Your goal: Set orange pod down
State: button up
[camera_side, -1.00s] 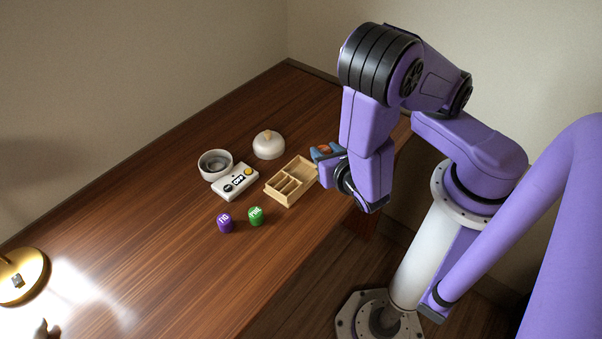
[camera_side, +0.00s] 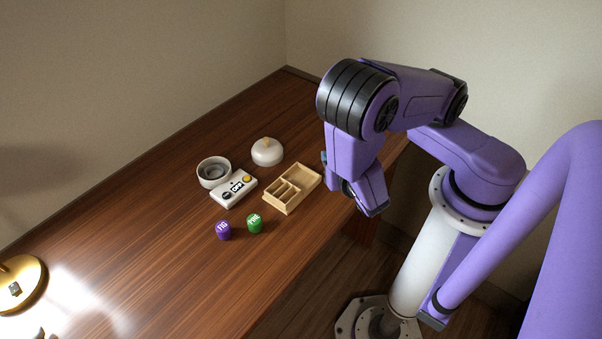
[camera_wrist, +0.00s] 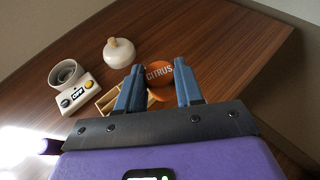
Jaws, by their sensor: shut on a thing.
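The orange pod (camera_wrist: 159,76), marked CITRUS, is between the two blue fingers of my gripper (camera_wrist: 158,84) in the wrist view. My gripper is shut on it. The wooden divided box (camera_side: 292,187) lies left of my wrist in the side view. Part of the box (camera_wrist: 108,102) shows behind the left finger in the wrist view. I cannot tell how high the pod is above the table.
A purple pod (camera_side: 224,231) and a green pod (camera_side: 254,224) stand in front of the box. A white device (camera_side: 233,189) reading OFF, a bowl (camera_side: 213,172) and a white lid (camera_side: 267,152) stand behind. A brass lamp base (camera_side: 19,284) is at left. The table's left middle is clear.

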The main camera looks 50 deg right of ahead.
jog(key=w+f, duration=0.2)
jog(key=w, duration=0.1)
jog(key=w+f, duration=0.6)
jog(key=shift+w+a, duration=0.3)
jog(key=shift+a, duration=0.1)
jog(key=shift+f, duration=1.5)
jog(key=shift+f, duration=0.1)
jog(key=o, duration=1)
